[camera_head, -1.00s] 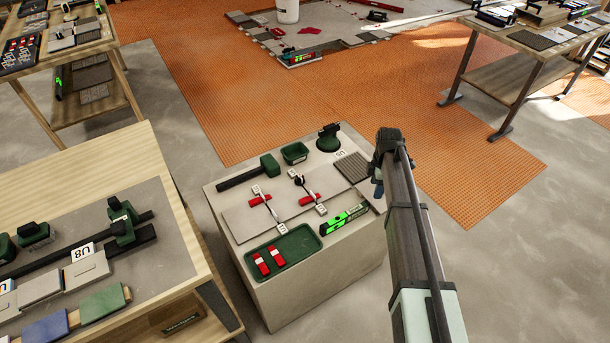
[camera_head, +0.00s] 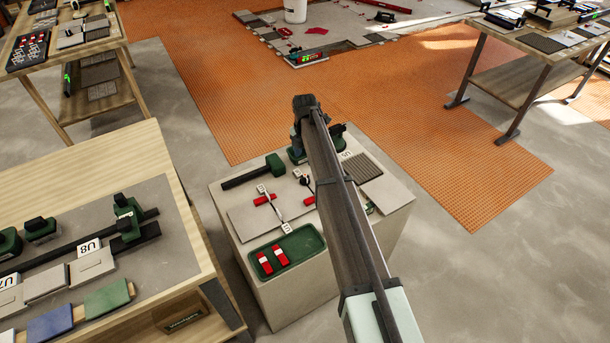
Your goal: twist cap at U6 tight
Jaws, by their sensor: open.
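On the grey block in the middle, pale tiles (camera_head: 250,222) carry red wedges, one of them at the left (camera_head: 265,199), and small white tags (camera_head: 287,228). A small dark round knob (camera_head: 305,181) stands at the tile joint, just left of my arm; it may be the cap. I cannot read U6 on any tag. My gripper (camera_head: 297,154) hangs at the far side of the block, above and behind the knob and apart from it. It is open, with its fingertips small and dark. My arm hides the right part of the tiles.
A green tray (camera_head: 288,270) with two red wedges lies at the block's front. A green-headed tool (camera_head: 273,166) lies at the back left, and a dark ribbed tile (camera_head: 362,167) at the right. A wooden bench (camera_head: 157,190) with tools stands left.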

